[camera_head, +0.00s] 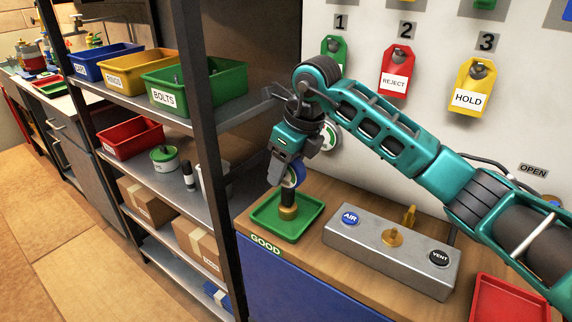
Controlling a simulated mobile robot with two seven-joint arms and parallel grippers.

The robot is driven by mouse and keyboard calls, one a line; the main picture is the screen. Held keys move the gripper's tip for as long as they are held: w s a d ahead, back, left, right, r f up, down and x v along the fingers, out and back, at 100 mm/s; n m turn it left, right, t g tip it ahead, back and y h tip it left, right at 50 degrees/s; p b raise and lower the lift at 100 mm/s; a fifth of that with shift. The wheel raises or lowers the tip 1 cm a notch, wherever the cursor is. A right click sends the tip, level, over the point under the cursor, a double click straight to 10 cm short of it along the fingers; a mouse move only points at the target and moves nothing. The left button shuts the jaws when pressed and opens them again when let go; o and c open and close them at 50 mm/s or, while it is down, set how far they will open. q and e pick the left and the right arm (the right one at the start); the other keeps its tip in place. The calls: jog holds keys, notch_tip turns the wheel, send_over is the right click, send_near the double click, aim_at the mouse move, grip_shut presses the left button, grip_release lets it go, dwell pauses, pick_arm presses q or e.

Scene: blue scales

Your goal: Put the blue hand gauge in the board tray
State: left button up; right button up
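The blue hand gauge (289,198) has a blue-rimmed dial, a black stem and a brass foot. It is upright between the fingers of my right gripper (291,172), which appears shut on it near the dial. Its foot is over the green tray (314,220) on the wooden bench, behind the GOOD label; I cannot tell whether it touches the tray floor. A red tray (489,306) sits at the bench's right, partly cut off. The picture does not show which one is called the board tray. My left gripper is not in view.
A grey block (340,238) with AIR and VENT buttons and brass fittings stands right of the green tray. A dark shelf post (205,140) and shelves with bins are close on the left. Tags (396,70) hang on the white board behind my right arm.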

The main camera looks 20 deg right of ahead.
jog(key=shift+o, duration=0.2)
jog(key=shift+r, duration=0.25)
jog(key=v, duration=1.1)
jog(key=shift+s+d+r+p, duration=0.15)
jog(key=shift+r+p, duration=0.2)
